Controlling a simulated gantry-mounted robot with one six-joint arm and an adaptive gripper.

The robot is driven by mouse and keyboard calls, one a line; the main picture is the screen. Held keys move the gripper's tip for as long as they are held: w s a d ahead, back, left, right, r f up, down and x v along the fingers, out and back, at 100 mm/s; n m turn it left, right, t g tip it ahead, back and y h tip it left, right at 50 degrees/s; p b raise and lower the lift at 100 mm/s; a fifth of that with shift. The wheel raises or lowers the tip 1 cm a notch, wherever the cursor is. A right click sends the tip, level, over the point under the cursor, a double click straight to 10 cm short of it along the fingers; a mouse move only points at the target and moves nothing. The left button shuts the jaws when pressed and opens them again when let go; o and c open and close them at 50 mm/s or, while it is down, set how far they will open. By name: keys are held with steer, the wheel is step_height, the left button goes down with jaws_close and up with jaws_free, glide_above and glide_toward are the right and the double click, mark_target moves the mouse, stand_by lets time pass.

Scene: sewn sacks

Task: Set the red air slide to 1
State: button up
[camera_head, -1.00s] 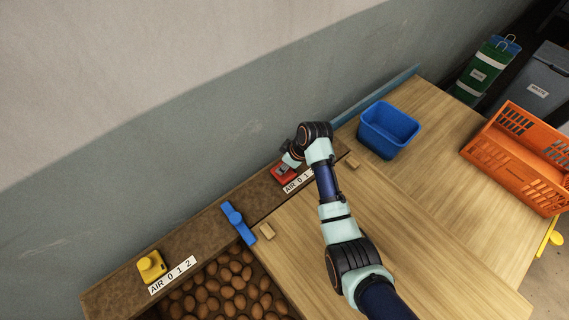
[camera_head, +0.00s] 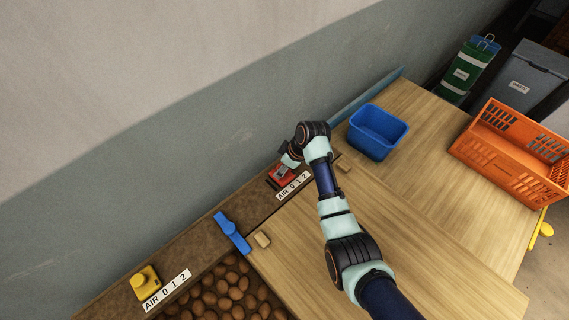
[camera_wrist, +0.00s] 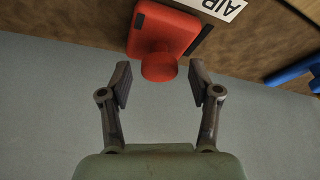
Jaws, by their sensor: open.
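The red air slide (camera_head: 279,179) sits on the brown ledge along the wall, partly covered by my arm in the head view. Its label reading AIR 0 1 2 (camera_head: 293,186) lies in front of it. In the wrist view the red slide's body (camera_wrist: 163,30) is at the top with its round knob (camera_wrist: 159,68) pointing toward my gripper. My gripper (camera_wrist: 159,84) is open, with the knob's end between or just beyond the fingertips and no visible contact. The slide's exact setting against the numbers cannot be told.
A yellow air slide (camera_head: 145,282) with its own label (camera_head: 167,290) sits further left on the ledge (camera_head: 185,251). A blue clamp-like part (camera_head: 232,232) lies between the two slides. A blue bin (camera_head: 378,132) and an orange crate (camera_head: 515,150) stand to the right on the wooden table.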

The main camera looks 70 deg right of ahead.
steer(key=v, duration=1.2)
